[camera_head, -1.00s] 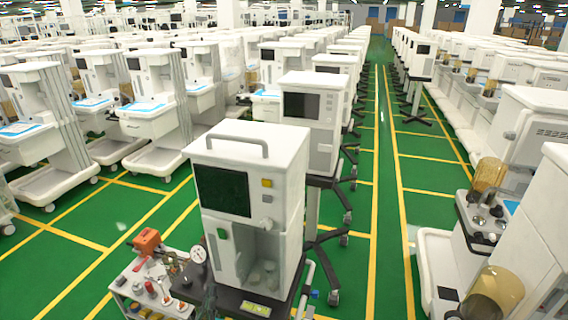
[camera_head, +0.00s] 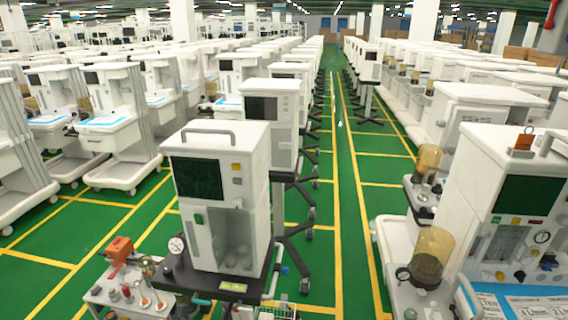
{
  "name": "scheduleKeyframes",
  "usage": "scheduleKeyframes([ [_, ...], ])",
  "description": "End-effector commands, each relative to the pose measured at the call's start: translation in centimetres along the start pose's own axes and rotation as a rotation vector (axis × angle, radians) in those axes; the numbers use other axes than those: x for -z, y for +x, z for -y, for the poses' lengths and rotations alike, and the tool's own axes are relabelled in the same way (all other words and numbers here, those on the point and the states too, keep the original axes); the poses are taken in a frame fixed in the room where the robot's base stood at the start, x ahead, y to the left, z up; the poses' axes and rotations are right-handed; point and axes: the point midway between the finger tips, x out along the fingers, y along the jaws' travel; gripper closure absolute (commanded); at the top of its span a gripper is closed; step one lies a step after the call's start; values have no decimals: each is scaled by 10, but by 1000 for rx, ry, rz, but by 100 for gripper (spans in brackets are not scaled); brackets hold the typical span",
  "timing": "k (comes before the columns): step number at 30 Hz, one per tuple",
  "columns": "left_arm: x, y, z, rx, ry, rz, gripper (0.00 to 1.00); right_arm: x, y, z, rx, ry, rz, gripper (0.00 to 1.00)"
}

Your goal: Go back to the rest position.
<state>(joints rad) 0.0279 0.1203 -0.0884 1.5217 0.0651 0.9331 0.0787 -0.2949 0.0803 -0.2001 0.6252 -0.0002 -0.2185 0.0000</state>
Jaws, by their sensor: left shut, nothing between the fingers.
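My left gripper is shut and empty. My right gripper is not in view. The nearest white anaesthesia machine (camera_head: 214,146) stands upright on a dark base, with a dark screen (camera_head: 197,179) and a grey top handle.
A machine with amber canisters (camera_head: 432,252) and a dark screen (camera_head: 525,194) stands close at the right. Rows of white carts (camera_head: 115,118) fill the left. A green aisle (camera_head: 352,215) with yellow lines runs clear between the rows.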

Motion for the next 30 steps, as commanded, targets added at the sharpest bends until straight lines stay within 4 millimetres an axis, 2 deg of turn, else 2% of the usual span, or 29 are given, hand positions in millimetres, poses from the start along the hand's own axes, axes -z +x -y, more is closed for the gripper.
scheduleKeyframes([
  [4, -18, -16, 5, 11, 8, 66, 100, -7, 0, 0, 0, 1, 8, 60],
  [9, -46, -39, 9, 22, 14, 163, 100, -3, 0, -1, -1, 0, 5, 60],
  [13, -76, -65, 10, 29, 17, 266, 100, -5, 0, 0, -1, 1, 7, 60],
  [17, -111, -101, 10, 38, 20, 394, 100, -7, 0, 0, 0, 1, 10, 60],
  [20, -142, -141, 10, 45, 22, 518, 100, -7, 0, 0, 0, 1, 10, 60],
  [23, -176, -198, 10, 53, 26, 680, 100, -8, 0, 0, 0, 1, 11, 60],
  [24, -190, -225, 9, 56, 27, 750, 100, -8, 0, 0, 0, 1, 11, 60],
  [26, -207, -265, 8, 60, 29, 854, 100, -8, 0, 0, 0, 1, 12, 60],
  [27, -216, -293, 8, 62, 30, 923, 100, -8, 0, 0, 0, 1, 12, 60],
  [29, -227, -336, 6, 65, 31, 1023, 100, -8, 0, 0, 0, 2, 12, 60],
  [30, -233, -364, 5, 67, 32, 1090, 100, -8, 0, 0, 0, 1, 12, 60],
])
